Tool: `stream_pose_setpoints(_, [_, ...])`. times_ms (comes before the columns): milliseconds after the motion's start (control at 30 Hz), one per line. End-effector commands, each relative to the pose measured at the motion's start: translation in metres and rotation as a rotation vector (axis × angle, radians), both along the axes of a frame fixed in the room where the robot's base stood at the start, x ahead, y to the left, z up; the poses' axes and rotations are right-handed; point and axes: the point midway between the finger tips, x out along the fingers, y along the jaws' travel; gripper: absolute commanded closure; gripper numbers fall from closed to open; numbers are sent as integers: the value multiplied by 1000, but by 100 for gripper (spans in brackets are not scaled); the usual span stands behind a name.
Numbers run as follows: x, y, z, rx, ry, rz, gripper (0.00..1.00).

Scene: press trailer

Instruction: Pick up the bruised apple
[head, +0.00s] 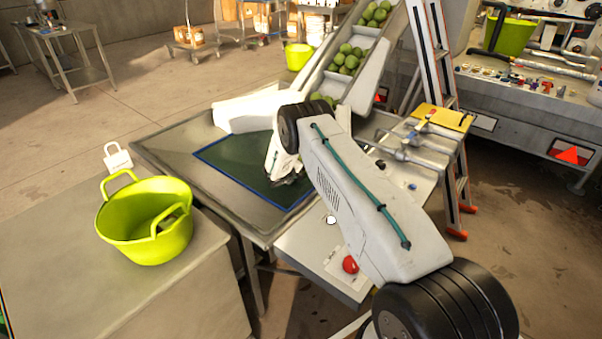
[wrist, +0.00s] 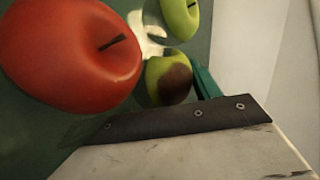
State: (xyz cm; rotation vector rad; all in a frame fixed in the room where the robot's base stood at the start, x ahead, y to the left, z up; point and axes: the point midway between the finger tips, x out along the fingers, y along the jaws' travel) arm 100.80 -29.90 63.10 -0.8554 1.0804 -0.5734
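The bruised apple (wrist: 168,80) is green with a large brown patch and sits near the top middle of the wrist view. It is just beyond the dark screwed edge of my gripper (wrist: 185,120), with a teal part close at its right. A large red apple (wrist: 70,52) is at the left, nearer the camera. Another green apple (wrist: 178,16) lies behind the bruised one. In the head view my gripper (head: 286,181) is low over the dark green, blue-edged mat (head: 235,160). No apple shows on the mat there; my arm hides part of it. The finger gap is not clear.
A lime tub (head: 145,225) stands on the grey block at left. A chute (head: 340,85) with green fruit comes down behind the metal table (head: 180,140). A red button (head: 350,264) is at the table front, and a ladder (head: 435,60) stands right.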

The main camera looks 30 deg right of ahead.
Motion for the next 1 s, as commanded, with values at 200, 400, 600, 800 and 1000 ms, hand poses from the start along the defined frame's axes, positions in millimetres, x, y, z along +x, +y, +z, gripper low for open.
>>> stream_pose_setpoints(200, [0,0,1,0,0,0,64])
stream_pose_setpoints(400, [1,0,21,0,-3,0,64])
stream_pose_setpoints(600, [1,0,62,-1,-3,0,64])
stream_pose_setpoints(800, [1,0,92,-1,-3,1,64])
stream_pose_setpoints(1000, [0,0,101,-1,0,0,64])
